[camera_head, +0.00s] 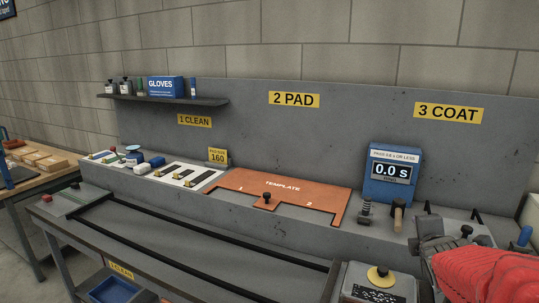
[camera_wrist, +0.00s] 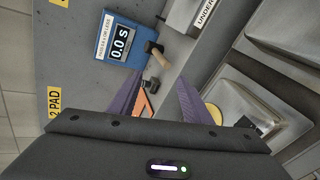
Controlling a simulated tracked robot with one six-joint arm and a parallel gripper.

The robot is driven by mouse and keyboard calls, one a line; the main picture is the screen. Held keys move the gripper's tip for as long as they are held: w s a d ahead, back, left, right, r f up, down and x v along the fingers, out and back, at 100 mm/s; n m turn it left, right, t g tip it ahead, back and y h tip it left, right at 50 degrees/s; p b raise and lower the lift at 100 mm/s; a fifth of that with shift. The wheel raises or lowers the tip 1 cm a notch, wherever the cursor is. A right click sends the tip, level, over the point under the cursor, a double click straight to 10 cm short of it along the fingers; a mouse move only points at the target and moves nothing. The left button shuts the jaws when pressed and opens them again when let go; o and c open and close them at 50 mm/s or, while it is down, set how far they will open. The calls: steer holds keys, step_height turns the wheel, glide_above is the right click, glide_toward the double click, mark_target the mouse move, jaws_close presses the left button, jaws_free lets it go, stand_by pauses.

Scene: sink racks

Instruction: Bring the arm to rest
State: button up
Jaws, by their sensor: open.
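In the wrist view, my gripper (camera_wrist: 145,86) is open, its two purple fingers apart with nothing held between them. Beyond the fingers are the grey bench, a wooden-handled tool (camera_wrist: 153,48) and part of the orange template (camera_wrist: 145,102). In the head view, my red-sleeved arm comes in at the lower right, over the right end of the bench. The fingers cannot be made out clearly there.
A blue timer (camera_head: 392,175) reading 0.0 s stands at the back of the bench. The orange template (camera_head: 240,182) lies mid-bench. White trays (camera_head: 165,172) and a shelf (camera_head: 160,98) with a glove box (camera_head: 165,86) are to the left. Dark rails (camera_head: 220,235) run along the front.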

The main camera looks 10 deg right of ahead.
steer(key=s+a+f+m+g+y, duration=0.1)
steer(key=s+a+m, duration=0.4)
steer(key=a, duration=0.5)
steer(key=s+a+f+m+g+y, duration=0.2)
steer(key=s+a+m, duration=0.3)
steer(key=s+a, duration=0.3)
steer(key=s+a+f+m+g+y, duration=0.1)
steer(key=s+a+m, duration=0.4)
steer(key=a, duration=0.8)
steer(key=s+g+y, duration=0.1)
steer(key=y, duration=0.1)
steer(key=shift+s+a+f+g+y, duration=0.15)
steer(key=shift+s+f+g+y, duration=0.15)
steer(key=shift+s+f+g, duration=0.1)
